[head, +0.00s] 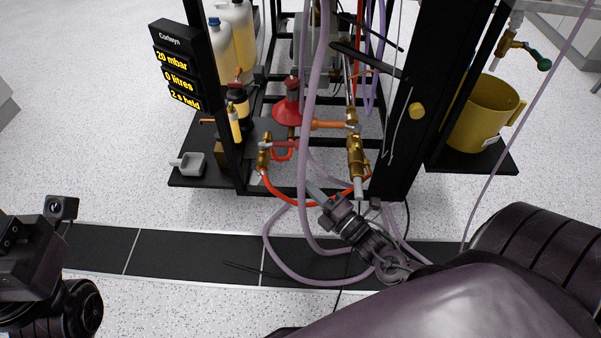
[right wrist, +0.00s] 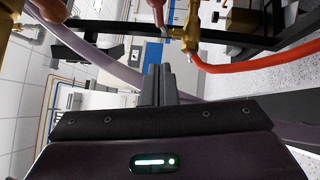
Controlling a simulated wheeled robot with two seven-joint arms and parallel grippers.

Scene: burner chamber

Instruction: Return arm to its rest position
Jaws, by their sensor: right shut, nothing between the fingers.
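My right gripper (head: 316,190) is at the lower front of the black rig frame, just below the brass valve fittings. Its fingers are closed together with nothing between them, and they also show in the right wrist view (right wrist: 158,84). A mauve hose passes beside and partly in front of the fingers in the head view. At the far left of the head view, part of my left arm shows above the floor. The fingers of my left gripper are not visible.
The black rig (head: 402,150) holds a red funnel-shaped part (head: 290,112), brass valves (head: 356,160), a yellow jug (head: 482,115) and a display (head: 176,68). A mauve hose (head: 306,130) loops to the floor around my right wrist. A red hose (head: 290,198) hangs near the fingers.

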